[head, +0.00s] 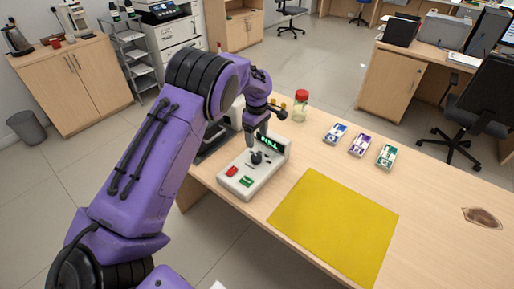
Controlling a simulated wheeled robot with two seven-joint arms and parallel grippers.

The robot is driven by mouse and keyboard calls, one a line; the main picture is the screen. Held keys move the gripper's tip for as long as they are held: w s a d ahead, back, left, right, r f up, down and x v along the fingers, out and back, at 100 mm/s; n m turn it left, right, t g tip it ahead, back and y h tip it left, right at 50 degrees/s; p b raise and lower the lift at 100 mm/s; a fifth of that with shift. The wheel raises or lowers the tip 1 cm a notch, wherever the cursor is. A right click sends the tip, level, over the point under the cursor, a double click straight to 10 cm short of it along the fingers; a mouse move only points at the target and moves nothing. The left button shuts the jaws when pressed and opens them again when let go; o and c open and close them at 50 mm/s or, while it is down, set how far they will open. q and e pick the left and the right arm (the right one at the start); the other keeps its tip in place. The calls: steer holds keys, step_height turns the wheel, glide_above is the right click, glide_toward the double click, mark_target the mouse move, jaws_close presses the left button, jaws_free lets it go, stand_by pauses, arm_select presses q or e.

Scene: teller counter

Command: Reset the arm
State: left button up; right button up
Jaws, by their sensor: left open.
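My left arm (150,160) comes in from the left, bent at the elbow over the counter. My left gripper (255,138) points down at the back part of a white device (236,180), close to its dark knob (257,158). I cannot tell whether it touches the device. The gripper is open, and nothing shows held in it. The device has a red button (232,171), a green button (246,181) and a lit green display (269,143). My right gripper is out of view.
A yellow mat (335,228) lies right of the device on the wooden counter (425,200). A red-lidded jar (300,106) stands behind. Three small packs, blue (335,133), purple (360,145) and green (386,156), lie in a row. A brown patch (482,217) is at the right.

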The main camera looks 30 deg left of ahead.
arm_select(q)
steer(key=shift+r, duration=0.3)
